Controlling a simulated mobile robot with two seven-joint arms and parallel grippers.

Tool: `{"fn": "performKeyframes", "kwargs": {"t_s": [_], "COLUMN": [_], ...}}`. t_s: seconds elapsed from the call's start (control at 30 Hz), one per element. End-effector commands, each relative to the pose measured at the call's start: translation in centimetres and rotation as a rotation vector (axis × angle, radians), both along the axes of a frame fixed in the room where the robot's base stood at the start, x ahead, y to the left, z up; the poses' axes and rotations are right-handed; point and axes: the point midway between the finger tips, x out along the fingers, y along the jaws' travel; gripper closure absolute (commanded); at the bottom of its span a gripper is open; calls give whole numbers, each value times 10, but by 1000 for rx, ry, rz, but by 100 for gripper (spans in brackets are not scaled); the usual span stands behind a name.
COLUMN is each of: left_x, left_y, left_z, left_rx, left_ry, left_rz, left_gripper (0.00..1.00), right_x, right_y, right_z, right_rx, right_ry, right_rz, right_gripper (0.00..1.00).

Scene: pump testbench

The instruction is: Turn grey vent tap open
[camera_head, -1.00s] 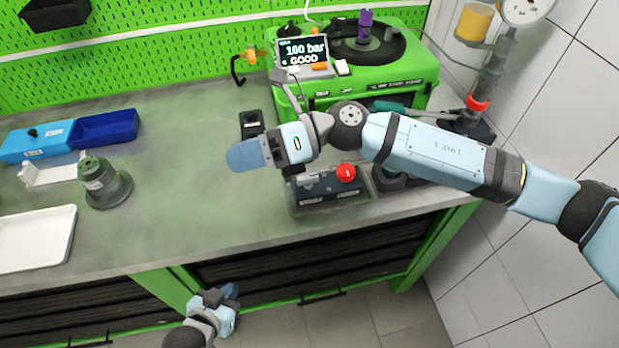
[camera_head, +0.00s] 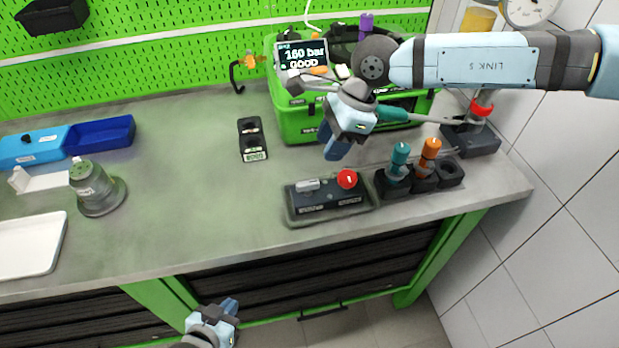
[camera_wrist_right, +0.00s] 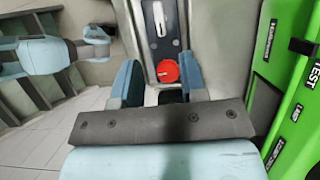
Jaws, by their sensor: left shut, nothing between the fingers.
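The grey tap (camera_head: 307,186) is a small lever on a dark box (camera_head: 329,207) near the bench's front edge, left of a red knob (camera_head: 347,179). In the right wrist view, the lever (camera_wrist_right: 159,18) lies lengthwise at the top, beyond the red knob (camera_wrist_right: 168,72). My right gripper (camera_head: 337,150) is above the bench, behind the box and apart from it. In the wrist view its two blue fingers (camera_wrist_right: 160,85) stand apart, with nothing held; the red knob appears between them. My left gripper (camera_head: 230,306) is shut and empty, low in front of the bench.
A green test unit (camera_head: 300,122) with a display reading 160 bar GOOD stands behind my right gripper. Teal (camera_head: 399,160) and orange (camera_head: 430,153) handled tools stand right of the box. A black two-hole holder (camera_head: 251,139) is behind left. The bench between it and the grey cone-shaped part (camera_head: 95,187) is clear.

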Motion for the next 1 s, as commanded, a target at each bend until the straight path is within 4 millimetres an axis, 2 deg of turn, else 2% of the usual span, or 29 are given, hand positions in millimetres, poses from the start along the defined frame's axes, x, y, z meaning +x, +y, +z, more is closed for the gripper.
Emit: {"fn": "performKeyframes", "kwargs": {"t_s": [0.3, 0.5, 0.7, 0.93, 1.0], "left_x": [-1, -1, -1, -1, -1], "left_y": [0, 1, 2, 2, 2], "left_z": [2, 4, 4, 4, 4], "left_rx": [5, 8, 10, 11, 11], "left_ry": [0, -2, -4, -3, -3], "left_rz": [-2, -3, -4, -4, -4], "left_gripper": [100, 100, 100, 100, 100], "right_x": [-8, -11, -12, -12, -12], "right_y": [26, 36, 39, 39, 39], "right_z": [-62, -87, -96, -97, -97], "right_rx": [1, 3, 3, 3, 3], "right_ry": [3, 2, 1, 2, 2], "right_rz": [2, 0, 1, 0, 0], "right_gripper": [61, 61, 61, 61, 77]}}
